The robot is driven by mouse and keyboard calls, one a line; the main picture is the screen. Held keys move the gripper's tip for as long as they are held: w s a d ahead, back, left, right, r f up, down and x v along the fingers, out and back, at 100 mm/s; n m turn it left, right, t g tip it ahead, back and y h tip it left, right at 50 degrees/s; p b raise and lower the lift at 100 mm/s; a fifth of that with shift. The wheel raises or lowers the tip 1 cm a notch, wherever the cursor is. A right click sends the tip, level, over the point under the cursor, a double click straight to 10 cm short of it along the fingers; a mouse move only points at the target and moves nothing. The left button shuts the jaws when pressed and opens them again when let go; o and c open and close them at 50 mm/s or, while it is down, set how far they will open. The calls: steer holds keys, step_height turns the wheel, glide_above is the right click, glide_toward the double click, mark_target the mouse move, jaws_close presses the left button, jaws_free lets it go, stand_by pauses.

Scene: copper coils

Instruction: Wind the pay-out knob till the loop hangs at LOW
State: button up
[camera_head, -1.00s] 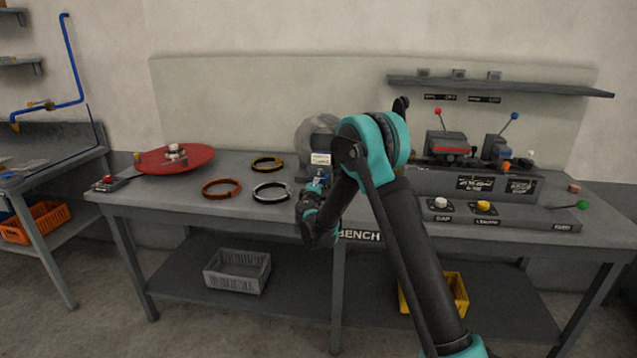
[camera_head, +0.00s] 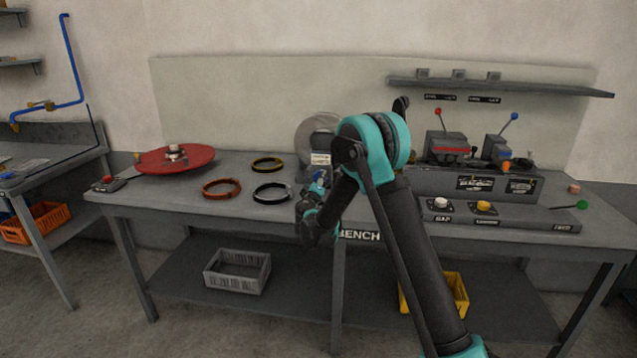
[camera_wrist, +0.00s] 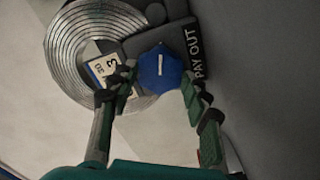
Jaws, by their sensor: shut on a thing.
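The blue pay-out knob (camera_wrist: 160,68) has a white line on its face and sits beside the PAY OUT lettering in the wrist view. My gripper (camera_wrist: 158,88) has one finger on each side of the knob and is shut on it. In the head view my gripper (camera_head: 312,205) is at the front of the coil unit, with the knob (camera_head: 319,176) mostly hidden. The silvery coil (camera_wrist: 72,50) is behind a plate with a small white and yellow label (camera_wrist: 104,68). I cannot make out the loop or a LOW mark.
A red turntable (camera_head: 172,159) stands at the left. Yellow (camera_head: 267,163), orange (camera_head: 221,188) and dark (camera_head: 272,193) rings lie left of my gripper. A machine with red and blue levers (camera_head: 470,150) and a panel with knobs (camera_head: 490,215) stand at the right.

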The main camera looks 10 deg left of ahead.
steer(key=o, duration=1.2)
steer(key=shift+c, duration=0.2)
steer(key=s, duration=1.2)
steer(key=shift+a, duration=0.2)
